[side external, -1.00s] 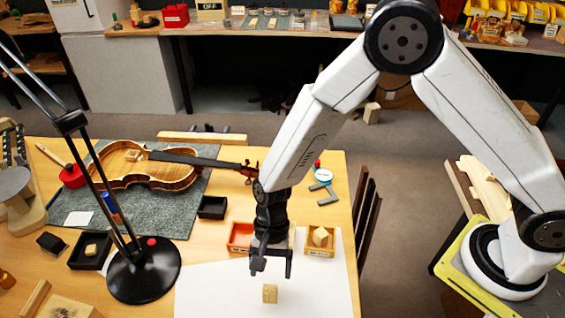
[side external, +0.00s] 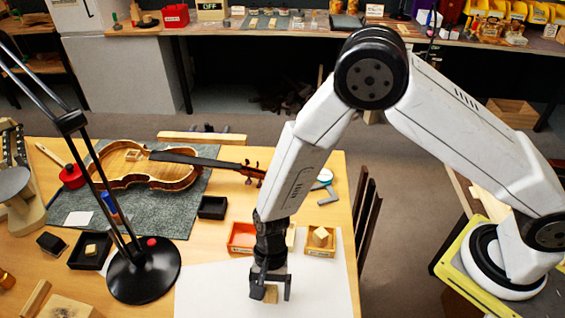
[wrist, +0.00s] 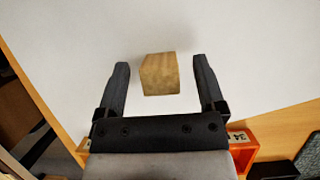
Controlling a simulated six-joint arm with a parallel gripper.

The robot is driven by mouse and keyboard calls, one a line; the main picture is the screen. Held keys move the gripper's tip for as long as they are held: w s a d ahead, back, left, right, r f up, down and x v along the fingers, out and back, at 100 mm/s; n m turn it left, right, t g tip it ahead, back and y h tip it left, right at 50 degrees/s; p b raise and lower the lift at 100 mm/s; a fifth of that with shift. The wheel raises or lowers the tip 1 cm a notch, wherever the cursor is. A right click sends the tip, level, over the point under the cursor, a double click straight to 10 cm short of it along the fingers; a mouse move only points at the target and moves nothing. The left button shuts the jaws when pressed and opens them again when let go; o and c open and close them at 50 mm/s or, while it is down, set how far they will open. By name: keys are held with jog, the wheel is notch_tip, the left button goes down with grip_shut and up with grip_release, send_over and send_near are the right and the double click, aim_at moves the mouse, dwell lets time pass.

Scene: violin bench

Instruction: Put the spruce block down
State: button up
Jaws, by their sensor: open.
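The spruce block (side external: 270,294) is a small pale wooden block standing on the white sheet (side external: 322,285). In the wrist view the block (wrist: 160,74) lies between the tips of my gripper (wrist: 162,78), with a gap to each finger. My gripper (side external: 270,290) is open and pointed down over the block in the side view. Its fingers partly cover the block there.
An orange bin (side external: 241,237) and a wooden bin (side external: 321,241) holding a pale block stand behind my gripper. Black trays (side external: 212,207), a black lamp (side external: 144,270) and a violin (side external: 150,168) on a grey mat are to the left. The white sheet around the block is clear.

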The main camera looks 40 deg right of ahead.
jog(key=shift+c, duration=0.2)
dwell(0.3)
grip_shut()
jog(key=shift+r, duration=0.1)
jog(key=shift+r, duration=0.65)
jog(key=s+d+r, duration=0.7)
jog(key=s+r, duration=0.4)
jog(key=shift+s+d+r, duration=0.25)
jog(key=shift+s, duration=0.15)
dwell(0.4)
